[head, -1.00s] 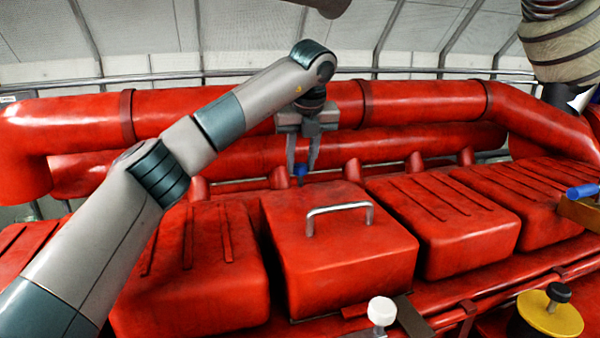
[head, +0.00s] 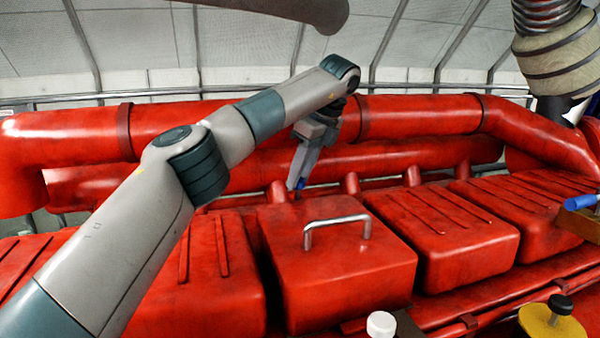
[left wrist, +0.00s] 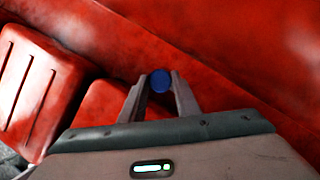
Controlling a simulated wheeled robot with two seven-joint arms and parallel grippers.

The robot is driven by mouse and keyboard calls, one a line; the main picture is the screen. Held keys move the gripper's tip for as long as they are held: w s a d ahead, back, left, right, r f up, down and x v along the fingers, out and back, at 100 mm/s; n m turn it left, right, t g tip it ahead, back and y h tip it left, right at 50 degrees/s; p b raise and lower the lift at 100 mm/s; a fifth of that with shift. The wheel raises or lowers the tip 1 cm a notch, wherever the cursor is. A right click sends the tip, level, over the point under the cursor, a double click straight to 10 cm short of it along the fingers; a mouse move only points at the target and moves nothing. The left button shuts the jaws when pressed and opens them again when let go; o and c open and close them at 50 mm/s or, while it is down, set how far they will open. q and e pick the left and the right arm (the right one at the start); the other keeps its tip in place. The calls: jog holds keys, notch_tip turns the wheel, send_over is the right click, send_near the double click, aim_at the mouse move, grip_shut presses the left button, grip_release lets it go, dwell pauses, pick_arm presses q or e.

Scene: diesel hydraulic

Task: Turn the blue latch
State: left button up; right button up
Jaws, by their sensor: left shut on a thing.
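The blue latch (head: 300,184) shows as a small blue piece behind the red cover with the metal handle. My left gripper (head: 297,182) reaches down to it and is shut on it. In the left wrist view the round blue end of the latch (left wrist: 160,81) sits between the two fingertips of the left gripper (left wrist: 161,84). In the head view the fingers hide most of the latch. My right gripper is not in view.
A red cover with a metal handle (head: 337,222) stands in front of the latch. Thick red pipes (head: 420,116) run behind it. At the right are a blue-ended lever (head: 580,202) and a yellow disc with a black knob (head: 551,324). A white knob (head: 381,324) is at the bottom.

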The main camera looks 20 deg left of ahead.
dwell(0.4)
pick_arm(q)
jog(key=o, duration=1)
jog(key=shift+o, duration=0.2)
jog(key=shift+d+r, duration=0.2)
jog(key=shift+r, duration=0.3)
jog(key=p+v, duration=0.5)
jog(key=v, duration=1.1)
jog(key=shift+s+d, duration=0.15)
jog(key=shift+d, duration=0.05)
